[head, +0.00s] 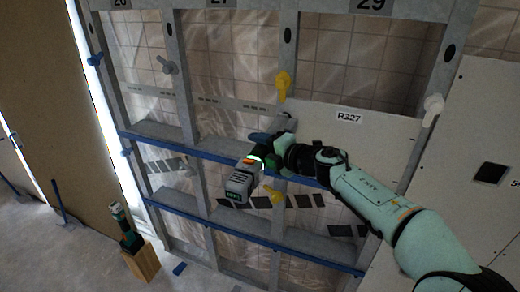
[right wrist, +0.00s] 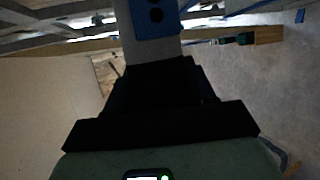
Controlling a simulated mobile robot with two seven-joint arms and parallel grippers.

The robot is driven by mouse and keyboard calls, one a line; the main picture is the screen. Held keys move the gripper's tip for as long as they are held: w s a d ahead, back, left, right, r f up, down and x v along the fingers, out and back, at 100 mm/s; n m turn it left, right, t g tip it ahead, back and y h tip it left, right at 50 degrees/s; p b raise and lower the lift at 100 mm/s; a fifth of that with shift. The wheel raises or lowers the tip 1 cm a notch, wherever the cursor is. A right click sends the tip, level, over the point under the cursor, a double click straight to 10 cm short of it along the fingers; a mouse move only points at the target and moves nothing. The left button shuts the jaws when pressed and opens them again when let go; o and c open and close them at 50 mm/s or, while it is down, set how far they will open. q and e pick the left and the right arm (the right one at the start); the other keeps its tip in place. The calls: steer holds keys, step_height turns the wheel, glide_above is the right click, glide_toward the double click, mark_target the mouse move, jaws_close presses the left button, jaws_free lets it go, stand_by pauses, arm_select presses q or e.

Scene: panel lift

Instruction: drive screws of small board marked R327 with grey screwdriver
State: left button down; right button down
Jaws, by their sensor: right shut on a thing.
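The small board marked R327 (head: 378,130) is a pale panel set against the metal frame, under the number 29. Its left edge is near my right gripper. My right gripper (head: 282,155) is shut on the grey screwdriver (head: 238,187), in front of the upright at the board's left edge. The driver's battery end points down and left, and its front end is up by the upright. I cannot tell whether its tip touches a screw. In the right wrist view, dark gripper parts (right wrist: 165,85) fill the middle. The screws are not discernible. My left gripper is out of view.
Yellow clamps (head: 283,84) are on the upright, with a white one (head: 433,106) at the board's right. A blue rail (head: 180,146) crosses the frame. A large panel (head: 485,120) is at right.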

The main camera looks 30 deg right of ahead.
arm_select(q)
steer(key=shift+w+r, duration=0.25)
arm_select(e)
steer(key=shift+r, duration=0.3)
arm_select(q)
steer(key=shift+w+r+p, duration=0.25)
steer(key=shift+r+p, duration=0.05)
steer(key=shift+p, duration=0.05)
arm_select(e)
steer(key=shift+w+d, duration=0.1)
steer(key=shift+d, duration=0.15)
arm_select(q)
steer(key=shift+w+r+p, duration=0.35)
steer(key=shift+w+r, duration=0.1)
arm_select(e)
steer(key=shift+w+d, duration=0.4)
steer(key=shift+d, duration=0.2)
stand_by(0.6)
steer(key=shift+d+r, duration=0.1)
stand_by(2.0)
steer(key=shift+s+a, duration=0.65)
steer(key=shift+a, duration=0.2)
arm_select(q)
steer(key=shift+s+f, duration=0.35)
arm_select(e)
steer(key=shift+s+a, duration=0.75)
steer(key=shift+a, duration=0.25)
